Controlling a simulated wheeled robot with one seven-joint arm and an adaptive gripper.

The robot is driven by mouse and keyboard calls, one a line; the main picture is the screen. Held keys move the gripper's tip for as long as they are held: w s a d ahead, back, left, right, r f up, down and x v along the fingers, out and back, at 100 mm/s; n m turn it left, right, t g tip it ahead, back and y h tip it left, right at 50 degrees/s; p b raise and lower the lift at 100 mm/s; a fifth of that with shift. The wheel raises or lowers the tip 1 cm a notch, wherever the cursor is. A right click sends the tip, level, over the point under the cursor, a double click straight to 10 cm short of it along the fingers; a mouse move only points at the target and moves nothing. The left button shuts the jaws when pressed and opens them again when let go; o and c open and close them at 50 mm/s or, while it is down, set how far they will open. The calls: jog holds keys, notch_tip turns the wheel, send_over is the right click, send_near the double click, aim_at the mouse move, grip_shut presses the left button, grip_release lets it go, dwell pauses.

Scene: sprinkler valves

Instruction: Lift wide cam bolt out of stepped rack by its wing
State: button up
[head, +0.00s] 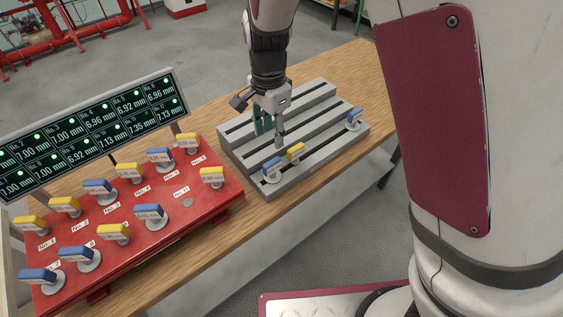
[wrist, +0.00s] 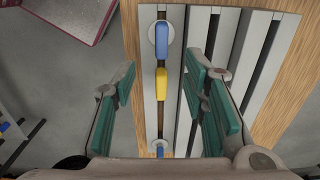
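The grey stepped rack (head: 318,172) lies on the wooden table and holds three winged bolts in its front slot. A blue-winged bolt (head: 272,167) and a yellow-winged bolt (head: 295,153) stand close together. Another blue-winged bolt (head: 355,117) stands at the far right end. I cannot tell by width which is the wide cam bolt. In the wrist view, the first blue wing (wrist: 162,42) is at the top, the yellow wing (wrist: 162,84) below it, and the other blue bolt (wrist: 160,148) near the bottom. My gripper (head: 270,130) is open and empty above the rack, fingers apart on both sides of the row.
A red board (head: 130,258) with several blue and yellow winged bolts stands left of the rack. A display panel (head: 90,130) with millimetre readings rises behind it. Bare table (head: 352,68) lies behind the rack.

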aim_at(272, 161)
notch_tip(272, 161, down, 9)
jog(key=shift+r, duration=0.15)
notch_tip(272, 161, down, 5)
jog(key=shift+w+r+p, duration=0.1)
jog(key=shift+w+p, duration=0.05)
jog(key=shift+p, duration=0.25)
jog(key=shift+c, duration=0.6)
grip_shut()
